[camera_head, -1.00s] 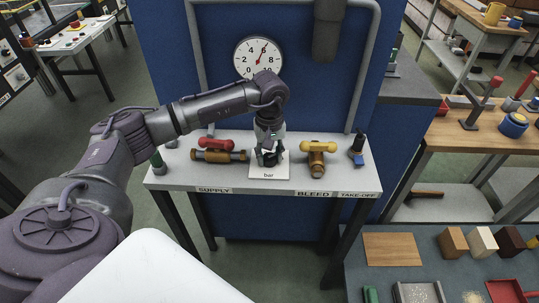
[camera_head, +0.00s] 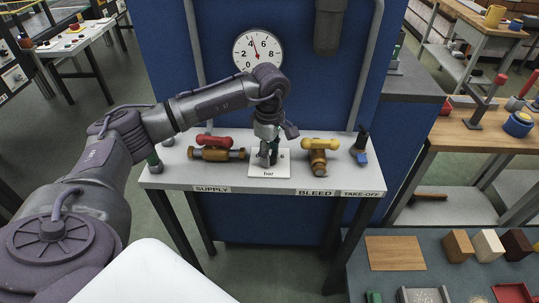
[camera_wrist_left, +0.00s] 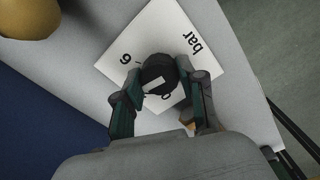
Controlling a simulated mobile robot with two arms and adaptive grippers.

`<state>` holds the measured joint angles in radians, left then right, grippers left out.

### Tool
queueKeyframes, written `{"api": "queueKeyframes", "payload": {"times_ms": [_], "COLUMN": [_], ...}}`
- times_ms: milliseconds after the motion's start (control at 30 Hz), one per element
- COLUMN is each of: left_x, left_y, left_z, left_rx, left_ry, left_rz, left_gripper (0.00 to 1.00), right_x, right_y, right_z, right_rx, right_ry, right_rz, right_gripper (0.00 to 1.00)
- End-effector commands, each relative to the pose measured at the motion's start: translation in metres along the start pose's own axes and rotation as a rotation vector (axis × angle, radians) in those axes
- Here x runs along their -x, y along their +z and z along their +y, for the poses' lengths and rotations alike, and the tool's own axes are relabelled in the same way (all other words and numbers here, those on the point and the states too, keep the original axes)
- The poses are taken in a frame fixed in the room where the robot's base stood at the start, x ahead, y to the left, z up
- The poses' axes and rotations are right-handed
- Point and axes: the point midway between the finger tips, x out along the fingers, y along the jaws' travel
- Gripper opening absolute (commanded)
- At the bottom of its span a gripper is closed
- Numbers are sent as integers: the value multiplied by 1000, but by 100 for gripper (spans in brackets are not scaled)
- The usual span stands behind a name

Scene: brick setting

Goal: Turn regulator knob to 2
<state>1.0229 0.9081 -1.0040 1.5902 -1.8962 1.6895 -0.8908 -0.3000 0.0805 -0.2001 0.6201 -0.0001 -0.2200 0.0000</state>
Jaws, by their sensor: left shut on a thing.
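The regulator knob is a black round knob with a white mark on it; it shows in the left wrist view (camera_wrist_left: 157,72) on a white plate (camera_wrist_left: 185,28) marked "bar". A "6" and part of another digit show on the plate; the other numbers are hidden. My left gripper (camera_head: 268,155) points down over the plate. In the left wrist view its two fingers (camera_wrist_left: 160,78) are closed on either side of the knob. The round gauge (camera_head: 257,51) on the blue panel has its red needle a little left of upright, between 4 and 6.
The grey bench (camera_head: 170,178) also carries a red-handled valve (camera_head: 214,142) left of the plate, labelled SUPPLY, and a yellow-handled valve (camera_head: 319,145) to the right, labelled BLEED. A blue take-off fitting (camera_head: 361,157) stands at the right end.

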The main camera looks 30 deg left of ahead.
Motion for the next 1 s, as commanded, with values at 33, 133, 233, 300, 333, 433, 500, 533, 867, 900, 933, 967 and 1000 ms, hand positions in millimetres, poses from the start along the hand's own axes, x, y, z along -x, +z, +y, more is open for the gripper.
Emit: {"api": "queueKeyframes", "payload": {"times_ms": [33,133,233,300,333,433,500,533,867,900,933,967,1000], "left_x": [0,0,0,0,0,0,1,1,1,1,1,1,1], "left_y": [0,0,0,0,0,0,0,0,0,0,0,0,0], "left_z": [1,1,1,1,1,1,1,1,1,1,1,1,1], "left_rx": [45,136,222,277,299,366,406,420,517,522,524,526,527], "left_ry": [3,3,3,3,3,3,3,3,4,4,4,4,4], "left_rz": [0,0,0,0,1,1,1,1,0,0,0,0,0], "left_gripper": [5,5,5,5,5,5,5,5,5,5,5,5,5], "right_x": [-3,-5,-7,-8,-8,-9,-10,-10,-11,-11,-11,-11,-11], "right_y": [0,0,1,1,1,1,1,1,1,1,1,1,1], "right_z": [0,0,0,0,0,0,0,0,-1,-1,-1,-1,-1], "right_rx": [0,0,0,0,0,0,0,0,-1,-1,-1,-1,-1], "right_ry": [0,0,0,0,0,0,0,0,-1,-1,-1,-1,-1], "right_rz": [0,0,0,0,0,0,0,0,0,0,0,0,0], "right_gripper": [0,0,0,0,0,0,0,0,0,0,0,0,0]}}
